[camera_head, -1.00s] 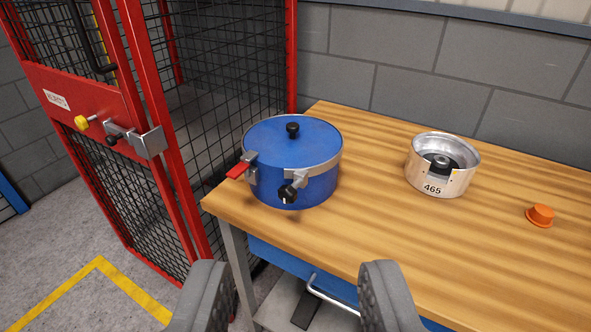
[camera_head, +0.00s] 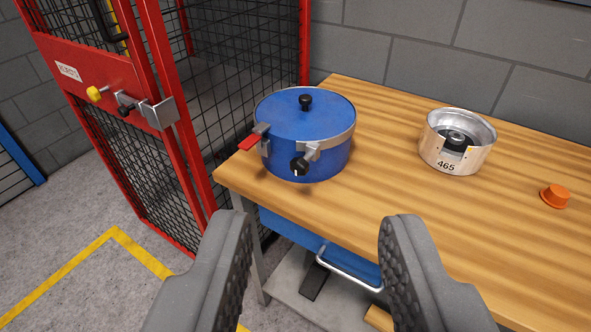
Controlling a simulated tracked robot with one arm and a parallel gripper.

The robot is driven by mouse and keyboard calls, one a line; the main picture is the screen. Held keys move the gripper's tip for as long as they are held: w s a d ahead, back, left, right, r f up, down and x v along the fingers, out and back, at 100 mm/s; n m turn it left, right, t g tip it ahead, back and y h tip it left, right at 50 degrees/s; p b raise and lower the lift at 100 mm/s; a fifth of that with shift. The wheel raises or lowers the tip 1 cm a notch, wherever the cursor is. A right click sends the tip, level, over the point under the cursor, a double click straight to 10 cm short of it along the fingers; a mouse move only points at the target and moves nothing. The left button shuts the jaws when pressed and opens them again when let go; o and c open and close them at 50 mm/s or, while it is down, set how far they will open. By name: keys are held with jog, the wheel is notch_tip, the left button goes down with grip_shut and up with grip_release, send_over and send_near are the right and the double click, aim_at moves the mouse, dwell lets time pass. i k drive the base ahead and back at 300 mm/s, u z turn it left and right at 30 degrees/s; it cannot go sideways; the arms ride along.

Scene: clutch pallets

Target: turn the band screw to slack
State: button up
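A blue drum (camera_head: 318,166) with a blue lid stands upright on the wooden bench near its left corner. A silver band (camera_head: 336,137) runs around its rim. The band screw, a black knob (camera_head: 299,166) with a white mark, sits at the front of the band beside a silver bracket (camera_head: 313,151). A red lever (camera_head: 254,143) sticks out at the left of the band. My gripper (camera_head: 317,222) is open and empty, its grey padded fingers wide apart. It is in front of the bench, apart from the drum and below the knob in the picture.
A silver can marked 465 (camera_head: 446,166) and an orange cap (camera_head: 555,196) stand to the right on the wooden bench (camera_head: 390,205). A red mesh cage door (camera_head: 97,80) with a latch stands close at left. A blue drawer with a silver handle (camera_head: 349,271) is under the bench.

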aim_at(299, 166)
jog(key=u, duration=1.8)
jog(key=k, duration=1.5)
jog(key=z, duration=1.6)
jog(key=i, duration=1.05)
jog(key=u, duration=0.05)
